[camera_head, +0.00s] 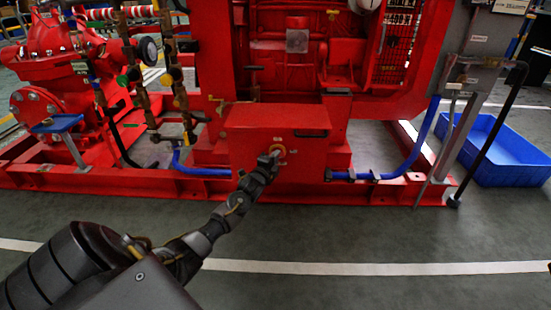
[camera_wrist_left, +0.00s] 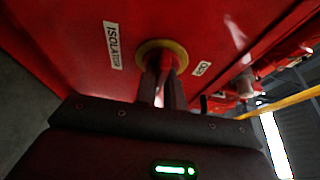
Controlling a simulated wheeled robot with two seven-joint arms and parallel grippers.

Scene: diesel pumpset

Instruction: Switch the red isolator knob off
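The red isolator knob (camera_wrist_left: 167,62) sits in a round yellow plate (camera_wrist_left: 160,46) on the red box (camera_head: 250,165). In the head view the yellow plate (camera_head: 279,147) shows on the box's front, and the knob is mostly hidden by my gripper. My left gripper (camera_head: 273,155) reaches the knob from the front left. In the left wrist view its two fingers (camera_wrist_left: 166,80) lie close on either side of the knob, with red showing between them. They look shut on it. The knob's exact angle is hard to read. My right gripper is not in view.
An "ISOLATOR" label (camera_wrist_left: 114,45) and a short label (camera_wrist_left: 202,68) flank the knob. Red pump pipework (camera_head: 50,70) stands at the left. Blue hoses run along the red base frame (camera_head: 400,190). A blue crate (camera_head: 510,160) is at the right. The floor in front is clear.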

